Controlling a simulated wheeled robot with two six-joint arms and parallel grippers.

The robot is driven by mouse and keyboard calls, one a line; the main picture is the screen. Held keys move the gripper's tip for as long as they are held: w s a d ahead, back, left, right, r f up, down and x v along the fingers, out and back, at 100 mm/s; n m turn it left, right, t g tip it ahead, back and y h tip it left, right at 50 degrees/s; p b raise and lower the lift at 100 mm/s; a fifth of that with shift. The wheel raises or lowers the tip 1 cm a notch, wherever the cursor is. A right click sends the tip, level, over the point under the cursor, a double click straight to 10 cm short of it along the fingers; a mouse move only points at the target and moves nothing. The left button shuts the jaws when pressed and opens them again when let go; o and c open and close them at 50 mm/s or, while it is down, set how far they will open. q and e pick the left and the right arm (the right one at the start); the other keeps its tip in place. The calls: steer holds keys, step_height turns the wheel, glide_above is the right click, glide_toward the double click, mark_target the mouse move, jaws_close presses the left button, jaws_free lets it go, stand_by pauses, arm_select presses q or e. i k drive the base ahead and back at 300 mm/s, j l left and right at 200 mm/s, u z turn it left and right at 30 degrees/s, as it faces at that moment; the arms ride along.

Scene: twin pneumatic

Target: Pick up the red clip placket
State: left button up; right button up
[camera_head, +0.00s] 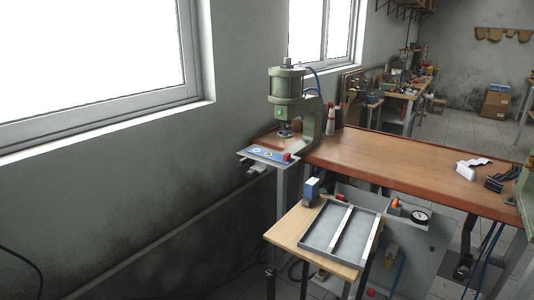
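I cannot make out a red clip placket for certain. A small red part (287,157) sits at the right end of the blue-faced panel (262,152) in front of the green press; it may be a button. White clip-like pieces (466,171) and black clip-like pieces (495,183) lie on the right part of the brown workbench. A grey tray (304,242) with a divider lies on the small wooden table; it looks empty. Neither of my grippers is in view.
The green press (286,88) stands at the left end of the brown workbench (400,160), with bottles (331,119) beside it. A blue and white box (311,190) stands on the small wooden table (285,232). The workbench middle is clear.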

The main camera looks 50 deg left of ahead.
mark_target(286, 159)
steer(key=j, duration=0.55)
steer(key=k+j, duration=0.15)
steer(key=j, duration=1)
steer(key=k+j+z, duration=0.1)
steer(key=j, duration=0.5)
